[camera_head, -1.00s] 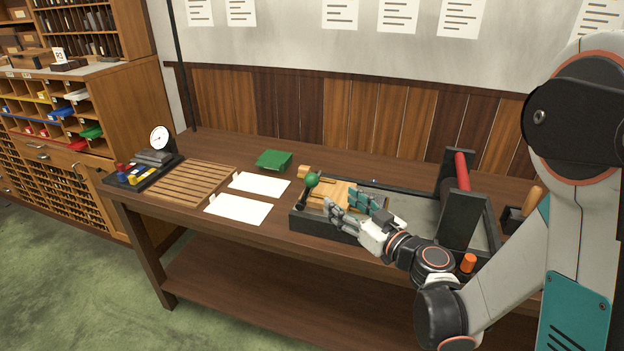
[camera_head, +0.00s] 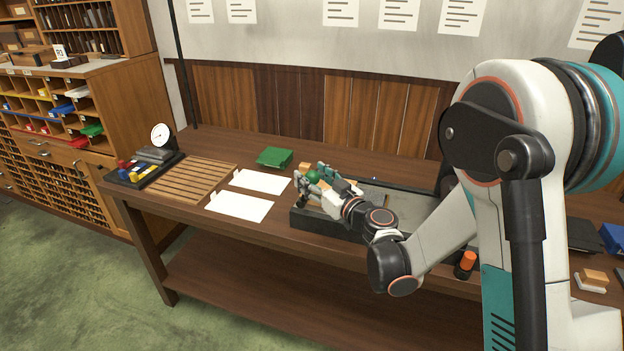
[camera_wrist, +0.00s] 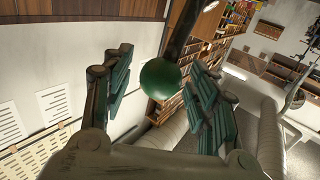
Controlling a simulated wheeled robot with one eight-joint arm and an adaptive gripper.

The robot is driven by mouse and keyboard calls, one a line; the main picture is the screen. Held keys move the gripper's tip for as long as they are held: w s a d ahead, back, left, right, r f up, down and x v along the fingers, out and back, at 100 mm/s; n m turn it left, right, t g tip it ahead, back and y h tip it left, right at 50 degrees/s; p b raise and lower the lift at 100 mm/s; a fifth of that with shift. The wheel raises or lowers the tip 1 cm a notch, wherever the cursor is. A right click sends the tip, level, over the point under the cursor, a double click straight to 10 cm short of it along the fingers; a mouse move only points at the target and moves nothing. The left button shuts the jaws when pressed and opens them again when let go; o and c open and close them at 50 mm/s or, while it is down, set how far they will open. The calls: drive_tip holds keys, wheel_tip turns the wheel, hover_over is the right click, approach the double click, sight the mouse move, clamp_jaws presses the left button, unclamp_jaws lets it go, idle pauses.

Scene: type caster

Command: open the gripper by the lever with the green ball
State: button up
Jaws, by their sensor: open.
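The lever's green ball (camera_head: 313,177) stands at the left end of the dark press bed (camera_head: 325,226) on the bench. In the wrist view the green ball (camera_wrist: 160,79) sits between the two fingers, with a dark rod running up from it. My gripper (camera_head: 311,179) is open, its teal-padded fingers on either side of the ball. In the wrist view my gripper (camera_wrist: 158,90) shows a gap between the ball and each finger. The lever's lower part is hidden behind my gripper in the head view.
A tray with a dial gauge (camera_head: 160,135) stands at the far left. An orange knob (camera_head: 468,258) is near my arm.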

drive_tip(key=shift+w+a, duration=0.2)
drive_tip(key=shift+w, duration=0.05)
clamp_jaws()
